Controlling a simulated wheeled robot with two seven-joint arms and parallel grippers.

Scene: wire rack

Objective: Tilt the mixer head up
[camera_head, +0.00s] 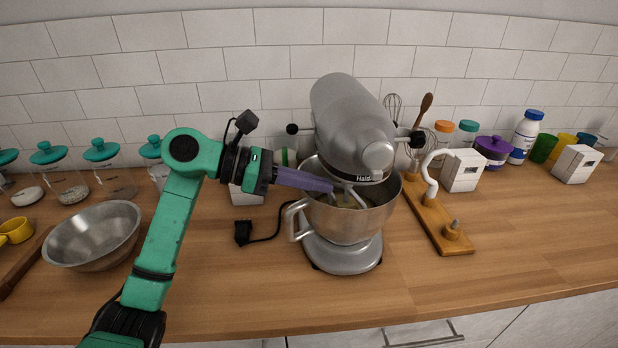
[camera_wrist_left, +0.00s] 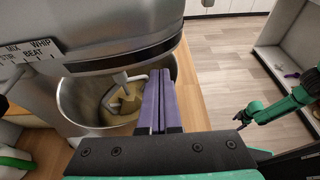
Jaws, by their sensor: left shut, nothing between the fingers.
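The grey stand mixer has its head (camera_head: 350,115) down over the steel bowl (camera_head: 345,222). The beater shows inside the bowl, also in the left wrist view (camera_wrist_left: 122,92). My left gripper (camera_head: 328,186) has purple fingers pressed together with nothing between them. They reach in from the left, over the bowl rim and just below the underside of the head. In the left wrist view the fingers (camera_wrist_left: 159,76) lie beside the head's lower edge; contact cannot be told.
A loose metal bowl (camera_head: 95,238) and teal-lidded jars (camera_head: 68,186) stand on the left. A black plug with its cord (camera_head: 244,232) lies left of the mixer. A wooden holder with attachments (camera_head: 437,222) stands on the right. The front right counter is clear.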

